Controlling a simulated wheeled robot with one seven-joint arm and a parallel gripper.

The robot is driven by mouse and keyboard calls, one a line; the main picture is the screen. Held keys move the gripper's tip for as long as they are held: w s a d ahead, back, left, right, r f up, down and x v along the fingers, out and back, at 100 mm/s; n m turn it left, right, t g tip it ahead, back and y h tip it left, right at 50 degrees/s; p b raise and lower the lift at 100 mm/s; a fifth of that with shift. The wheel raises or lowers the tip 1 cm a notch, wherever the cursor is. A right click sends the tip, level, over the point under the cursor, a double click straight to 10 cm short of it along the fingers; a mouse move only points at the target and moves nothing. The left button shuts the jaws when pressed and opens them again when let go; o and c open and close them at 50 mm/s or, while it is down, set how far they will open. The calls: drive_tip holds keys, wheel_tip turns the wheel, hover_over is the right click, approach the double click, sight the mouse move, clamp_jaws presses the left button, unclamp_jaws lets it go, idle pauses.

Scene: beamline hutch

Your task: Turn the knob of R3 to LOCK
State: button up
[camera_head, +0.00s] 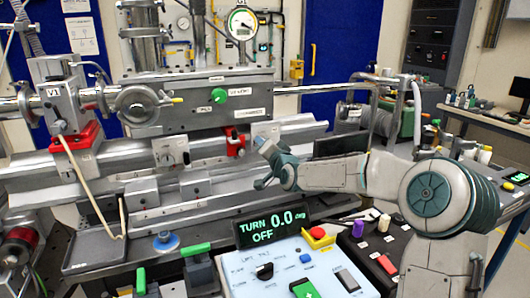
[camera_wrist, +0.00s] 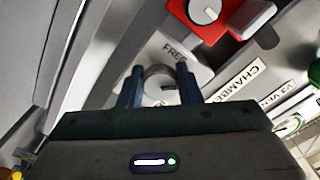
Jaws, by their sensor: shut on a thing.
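In the wrist view a round grey knob (camera_wrist: 158,80) sits on a pale plate (camera_wrist: 185,70) printed FREE. A second word below is mostly hidden by my gripper. My gripper (camera_wrist: 160,87) has its two dark blue fingers on either side of this knob and is shut on it. A short dark mark on the knob points to the right of the picture. In the head view my gripper (camera_head: 264,146) is at the front of the grey machine, and the knob is hidden behind it. I cannot read an R3 label.
A red block (camera_wrist: 215,15) with another knob is close beside the plate; it also shows in the head view (camera_head: 235,144). Another pale plate with a knob (camera_head: 168,157) is farther left. A display (camera_head: 272,224) reads TURN 0.0 deg OFF above a pale control panel (camera_head: 240,268).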

drive_tip(key=m+b, duration=0.2)
drive_tip(key=m, duration=0.2)
drive_tip(key=shift+f+m, duration=0.1)
drive_tip(key=shift+m, duration=0.2)
drive_tip(key=shift+r+m+b, duration=0.2)
drive_tip(key=shift+m+b, duration=1.15)
drive_tip(key=shift+m, duration=0.55)
drive_tip(key=o, duration=1)
drive_tip(key=shift+s, duration=0.1)
drive_tip(key=shift+p+v, duration=0.4)
drive_tip(key=shift+v, duration=6.4)
